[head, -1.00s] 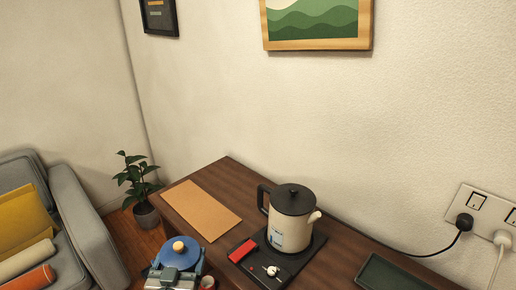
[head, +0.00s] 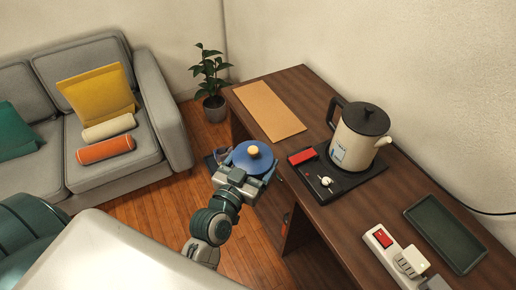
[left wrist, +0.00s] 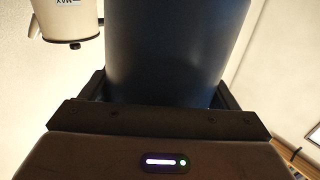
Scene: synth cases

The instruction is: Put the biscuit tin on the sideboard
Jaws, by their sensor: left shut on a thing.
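The biscuit tin (head: 243,163) is round and blue, with a tan knob on its lid. My left gripper (head: 247,173) is shut on it and holds it upright, in front of the sideboard's front edge in the head view. In the left wrist view the tin's dark blue wall (left wrist: 165,55) fills the space between the jaws. The sideboard (head: 312,92) has a dark wood top. My right gripper is not in view.
On the sideboard are a tan mat (head: 270,110), a cream kettle (head: 350,146) on a black base, a dark tray (head: 446,233) and a power strip (head: 383,240). The mat is bare. A grey sofa (head: 165,125) and a plant (head: 210,68) stand left.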

